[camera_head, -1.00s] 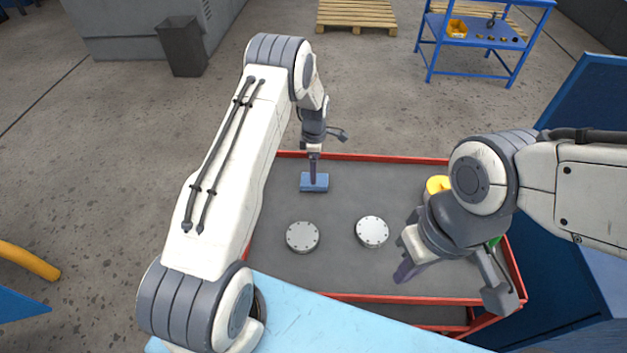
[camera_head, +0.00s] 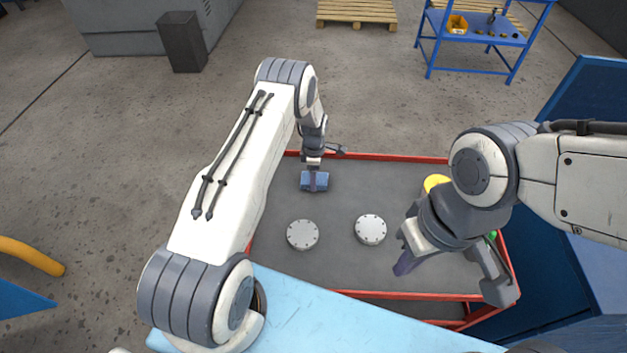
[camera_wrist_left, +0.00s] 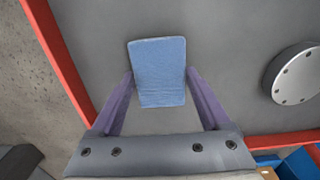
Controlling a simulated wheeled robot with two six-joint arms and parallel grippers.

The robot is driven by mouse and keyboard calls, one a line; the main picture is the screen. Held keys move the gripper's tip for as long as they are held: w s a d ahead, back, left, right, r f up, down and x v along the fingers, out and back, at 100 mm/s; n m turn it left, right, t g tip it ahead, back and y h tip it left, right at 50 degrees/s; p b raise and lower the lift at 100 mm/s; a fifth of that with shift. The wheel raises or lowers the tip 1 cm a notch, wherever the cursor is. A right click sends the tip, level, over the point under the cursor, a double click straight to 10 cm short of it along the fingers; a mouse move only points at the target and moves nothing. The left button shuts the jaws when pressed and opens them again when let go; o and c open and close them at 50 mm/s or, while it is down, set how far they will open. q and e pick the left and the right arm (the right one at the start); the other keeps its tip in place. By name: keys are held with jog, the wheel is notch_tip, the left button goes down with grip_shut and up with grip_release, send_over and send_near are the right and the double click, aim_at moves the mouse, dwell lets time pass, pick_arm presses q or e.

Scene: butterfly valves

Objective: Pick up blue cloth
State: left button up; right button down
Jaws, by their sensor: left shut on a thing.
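The blue cloth (camera_head: 314,181) is a small folded block on the grey cart top (camera_head: 340,205), near its far left corner. My left gripper (camera_head: 313,188) reaches down over it. In the left wrist view the cloth (camera_wrist_left: 158,72) sits between the two purple fingertips (camera_wrist_left: 160,76), which touch its sides; the gripper is shut on it. I cannot tell any lift off the surface. My right gripper (camera_head: 404,268) hangs over the right part of the cart, away from the cloth. Its fingers are seen edge-on, so its opening is unclear.
Two round metal flanges, one left (camera_head: 302,235) and one right (camera_head: 370,229), lie on the cart. A yellow object (camera_head: 437,182) is partly hidden behind my right arm. A red rim (camera_head: 395,157) edges the cart. A light blue surface (camera_head: 330,318) lies in front.

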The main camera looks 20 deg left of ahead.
pick_arm(q)
jog(key=shift+r+b, duration=0.5)
jog(key=shift+r, duration=0.3)
jog(key=r, duration=0.1)
jog(key=r+b, duration=0.1)
jog(key=shift+w+d+r, duration=0.15)
jog(key=shift+d+r, duration=0.05)
jog(key=shift+r, duration=0.1)
jog(key=w+d+r+b, duration=0.3)
jog(key=d+r, duration=0.4)
jog(key=d, duration=0.3)
jog(key=shift+w+d+b, duration=0.2)
jog(key=shift+d+b, duration=0.2)
jog(key=shift+b, duration=0.3)
